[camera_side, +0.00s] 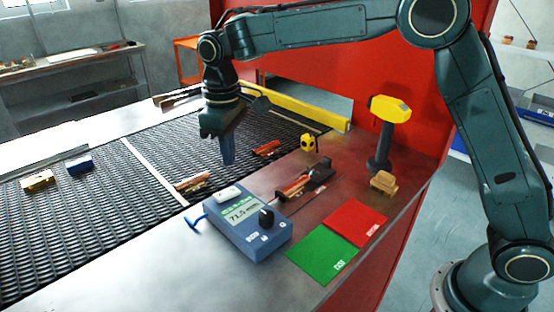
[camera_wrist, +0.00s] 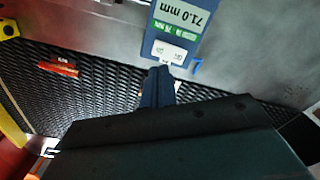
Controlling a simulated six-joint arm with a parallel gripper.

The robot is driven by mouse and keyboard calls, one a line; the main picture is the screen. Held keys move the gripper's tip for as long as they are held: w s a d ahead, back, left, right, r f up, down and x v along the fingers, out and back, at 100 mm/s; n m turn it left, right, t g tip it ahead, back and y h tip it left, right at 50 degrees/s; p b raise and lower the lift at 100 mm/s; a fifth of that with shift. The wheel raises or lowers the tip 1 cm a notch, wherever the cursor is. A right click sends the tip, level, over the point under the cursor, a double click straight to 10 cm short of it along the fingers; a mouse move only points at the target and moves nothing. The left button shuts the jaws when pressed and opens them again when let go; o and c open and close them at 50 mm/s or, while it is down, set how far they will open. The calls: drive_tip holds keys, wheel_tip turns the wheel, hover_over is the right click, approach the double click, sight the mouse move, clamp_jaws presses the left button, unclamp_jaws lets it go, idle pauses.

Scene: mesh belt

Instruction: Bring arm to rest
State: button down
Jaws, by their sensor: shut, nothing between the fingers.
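My gripper (camera_side: 228,150) hangs over the black mesh belt (camera_side: 95,220), pointing down, with its fingers together and nothing between them. In the wrist view the closed blue fingers (camera_wrist: 158,85) also show over the belt, close to the edge of the blue gauge box. My arm reaches in from the right and bends down at the wrist. Whether the fingertips touch the belt I cannot tell.
A blue gauge box (camera_side: 248,238) with a lit display stands in front of the belt. Green (camera_side: 321,254) and red (camera_side: 355,222) pads lie to its right. A yellow-headed tool (camera_side: 390,108) stands upright behind. Reddish pieces (camera_side: 266,148) lie on the belt.

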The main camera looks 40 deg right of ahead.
idle(0.3)
drive_tip(key=s+d+r+m+t, duration=0.3)
drive_tip(key=s+d+r, duration=0.75)
drive_tip(key=s, duration=0.35)
drive_tip(key=s+d+f+m+t, duration=0.1)
drive_tip(key=s+d+f, duration=0.1)
drive_tip(key=s, duration=0.6)
drive_tip(key=s+d+f+m+t, duration=0.1)
drive_tip(key=s+d, duration=0.3)
drive_tip(key=s, duration=0.5)
drive_tip(key=shift+s+d+f+m+t, duration=0.25)
drive_tip(key=shift+d+f+m, duration=0.2)
drive_tip(key=shift+f, duration=0.35)
